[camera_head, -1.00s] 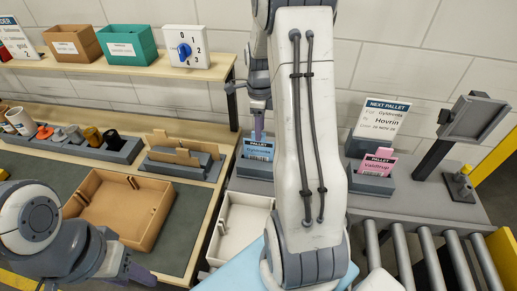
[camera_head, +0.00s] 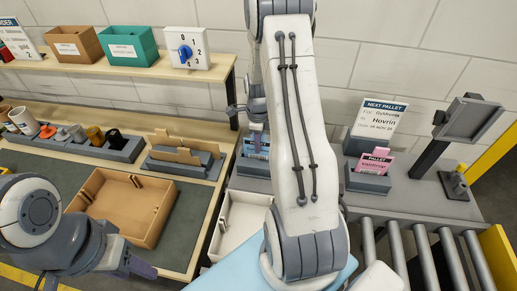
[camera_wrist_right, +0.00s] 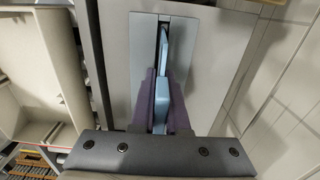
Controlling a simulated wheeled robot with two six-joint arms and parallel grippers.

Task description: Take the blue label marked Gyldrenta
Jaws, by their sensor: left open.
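The blue label (camera_head: 250,149) stands in a grey holder (camera_head: 247,169) left of my right arm in the head view; the gripper partly covers it and its print is too small to read now. My right gripper (camera_head: 257,137) reaches down over it. In the right wrist view, the purple fingers (camera_wrist_right: 161,105) lie close against both sides of the blue label (camera_wrist_right: 163,62), which still sits in its holder's slot. My left gripper (camera_head: 142,268) is open and empty at the lower left, near the brown tray.
A pink label (camera_head: 376,161) stands in another grey holder to the right, before the NEXT PALLET sign (camera_head: 377,118). A white tray (camera_head: 238,222) and a brown tray (camera_head: 125,205) lie to the left. Rollers (camera_head: 425,255) and a screen on a post (camera_head: 468,118) are at the right.

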